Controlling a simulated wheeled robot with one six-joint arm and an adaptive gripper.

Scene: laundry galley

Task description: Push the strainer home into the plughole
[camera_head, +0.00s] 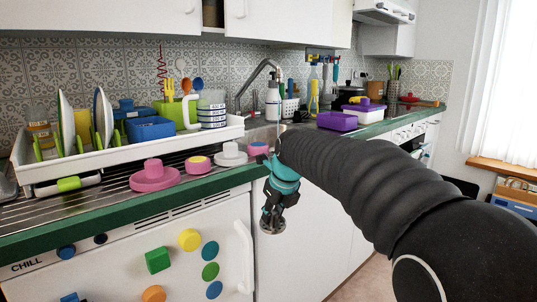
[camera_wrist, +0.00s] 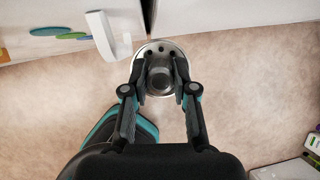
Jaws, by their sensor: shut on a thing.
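The metal strainer shows below my gripper (camera_head: 273,213) in the head view as a small round disc (camera_head: 271,228). In the wrist view the strainer (camera_wrist: 160,52) is a shiny disc with dark holes and a round central knob. My gripper (camera_wrist: 160,84) is shut on the knob, one finger on each side. It holds the strainer in the air in front of the cabinet doors, below the counter's edge and above the floor. The sink (camera_head: 262,133) lies behind my arm under the tap. Its plughole is hidden in both views.
A fridge handle (camera_head: 244,256) is left of my gripper. A purple box (camera_head: 337,121) sits right of the sink.

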